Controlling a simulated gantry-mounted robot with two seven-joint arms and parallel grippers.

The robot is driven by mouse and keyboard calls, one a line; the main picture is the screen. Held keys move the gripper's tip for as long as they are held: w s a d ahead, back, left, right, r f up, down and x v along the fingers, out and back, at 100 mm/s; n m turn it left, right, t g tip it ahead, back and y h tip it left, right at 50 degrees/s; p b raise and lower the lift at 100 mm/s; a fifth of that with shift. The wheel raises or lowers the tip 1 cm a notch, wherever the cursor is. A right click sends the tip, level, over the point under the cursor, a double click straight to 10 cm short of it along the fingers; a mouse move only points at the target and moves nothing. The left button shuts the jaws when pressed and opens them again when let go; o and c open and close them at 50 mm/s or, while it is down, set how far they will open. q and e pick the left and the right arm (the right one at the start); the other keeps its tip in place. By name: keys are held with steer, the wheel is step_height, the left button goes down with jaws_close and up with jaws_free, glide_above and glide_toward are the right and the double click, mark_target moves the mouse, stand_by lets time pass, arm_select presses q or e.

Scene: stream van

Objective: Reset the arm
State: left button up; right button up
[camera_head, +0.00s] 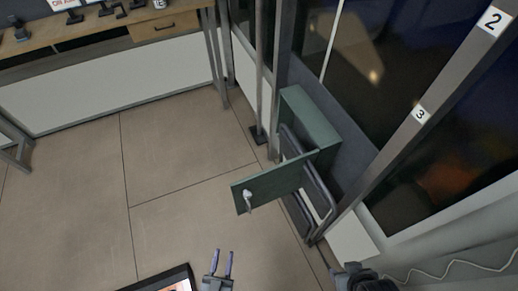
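My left gripper (222,262) shows at the bottom middle, over the tiled floor. Its two fingers point up the picture and stand apart, with nothing between them. The rest of its arm is cut off by the bottom edge. My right gripper cannot be made out. A dark rounded part shows at the bottom right, and I cannot tell what it is.
A green box (309,118) on the right wall has its door (275,184) swung out, with a pale handle (248,199). Black rails stand below it. A dark-framed panel (158,281) lies bottom left. A desk (100,29) stands at the back. The floor (180,170) is clear.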

arm_select(q)
steer(key=w+a+r+g, duration=0.6)
steer(key=w+r, duration=0.2)
steer(key=r, duration=0.3)
steer(key=s+a+r+g+y+p, duration=0.1)
steer(key=s+r+g, duration=0.1)
steer(key=s+g, duration=0.35)
steer(key=s+a+r+g+p, duration=0.1)
steer(key=s+a+r+g, duration=0.2)
steer(key=s, duration=0.4)
step_height(320, 180, up, 31)
steer(key=d+p, duration=0.1)
steer(key=p, duration=3.1)
arm_select(e)
step_height(320, 180, up, 34)
arm_select(q)
step_height(320, 180, down, 63)
steer(key=b, duration=6.3)
steer(key=shift+w+d+g, duration=0.15)
steer(key=shift+w+g, duration=0.1)
steer(key=shift+g, duration=0.2)
arm_select(e)
step_height(320, 180, down, 64)
steer(key=shift+s+d, duration=0.15)
steer(key=shift+s, duration=0.3)
steer(key=shift+r, duration=0.15)
